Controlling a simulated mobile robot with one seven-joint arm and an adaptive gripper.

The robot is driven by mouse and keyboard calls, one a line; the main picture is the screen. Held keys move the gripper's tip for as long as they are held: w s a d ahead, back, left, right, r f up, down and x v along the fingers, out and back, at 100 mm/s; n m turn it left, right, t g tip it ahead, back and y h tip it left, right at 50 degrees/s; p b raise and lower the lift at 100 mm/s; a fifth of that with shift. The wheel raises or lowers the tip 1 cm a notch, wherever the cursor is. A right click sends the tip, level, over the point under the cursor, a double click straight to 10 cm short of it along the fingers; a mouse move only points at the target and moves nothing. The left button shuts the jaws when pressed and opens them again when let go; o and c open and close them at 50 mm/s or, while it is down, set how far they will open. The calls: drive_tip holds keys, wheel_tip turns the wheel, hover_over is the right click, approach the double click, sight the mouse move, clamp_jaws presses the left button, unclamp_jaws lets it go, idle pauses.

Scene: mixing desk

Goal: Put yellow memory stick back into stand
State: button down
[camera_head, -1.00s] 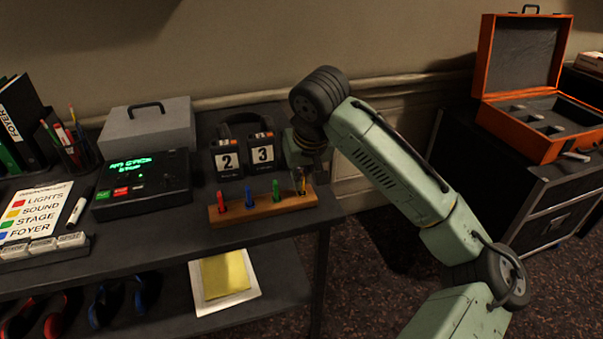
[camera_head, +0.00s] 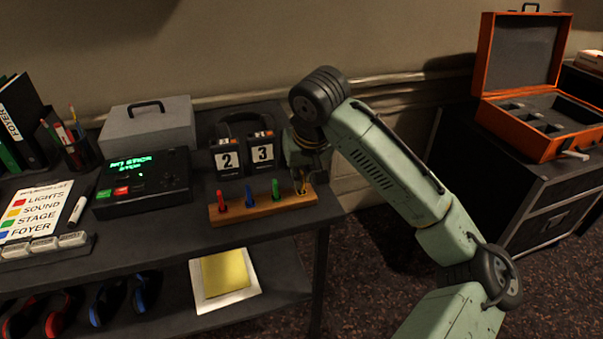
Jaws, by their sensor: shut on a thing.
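The wooden stand (camera_head: 234,213) lies on the dark desk near its right end. A red stick (camera_head: 222,201), a blue stick (camera_head: 249,196) and a green stick (camera_head: 276,190) stand upright in it. My gripper (camera_head: 302,188) points down at the stand's right end, to the right of the green stick. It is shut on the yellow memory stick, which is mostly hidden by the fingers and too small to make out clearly. I cannot tell whether the stick's lower end is inside the stand or just above it.
Two packs numbered 2 (camera_head: 227,161) and 3 (camera_head: 262,154) stand close behind the stand. A black console (camera_head: 142,183) with green text is to the left, before a grey box (camera_head: 148,127). An open orange case (camera_head: 530,100) stands at right.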

drive_tip(key=shift+f, duration=0.5)
idle(0.7)
drive_tip(key=c, duration=1.7)
unclamp_jaws()
drive_tip(key=shift+r, duration=0.1)
